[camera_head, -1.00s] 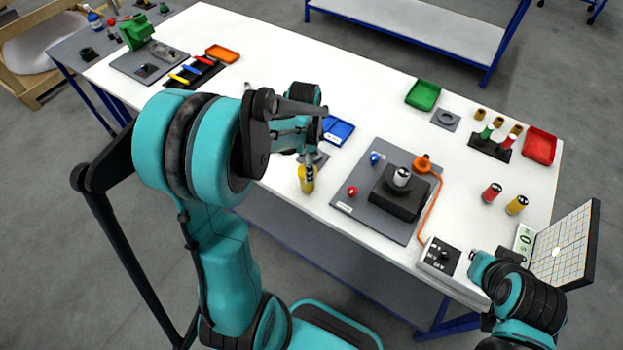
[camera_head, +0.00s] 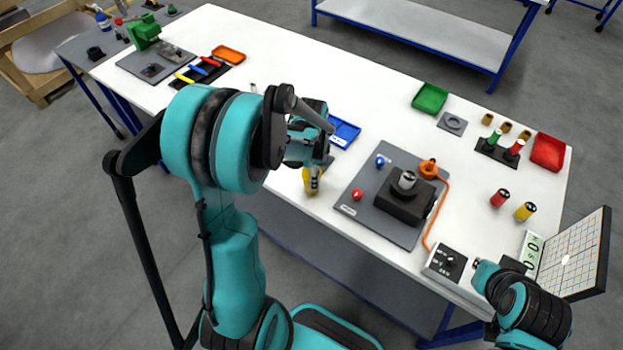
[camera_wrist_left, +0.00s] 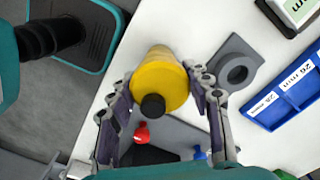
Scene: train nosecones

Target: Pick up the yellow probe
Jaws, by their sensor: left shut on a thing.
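The yellow probe (camera_wrist_left: 160,85) is a yellow cylinder with a black round tip at its near end, seen in the left wrist view between the two fingers. My left gripper (camera_wrist_left: 160,92) is shut on it, one finger on each side. In the head view the probe (camera_head: 308,178) shows at the table's front edge, under my left gripper (camera_head: 313,172), partly covered by a finger. I cannot tell its height above the table. A grey block with a round hole (camera_wrist_left: 217,78) lies beside the probe. My right arm is at lower right; its fingers are not clear.
Right of the probe lies a grey board (camera_head: 350,208) with a black block (camera_head: 400,200), a red knob (camera_head: 357,195) and a blue knob (camera_head: 380,160). A blue tray (camera_head: 345,131) lies behind. Red and yellow cylinders (camera_head: 525,211) stand farther right.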

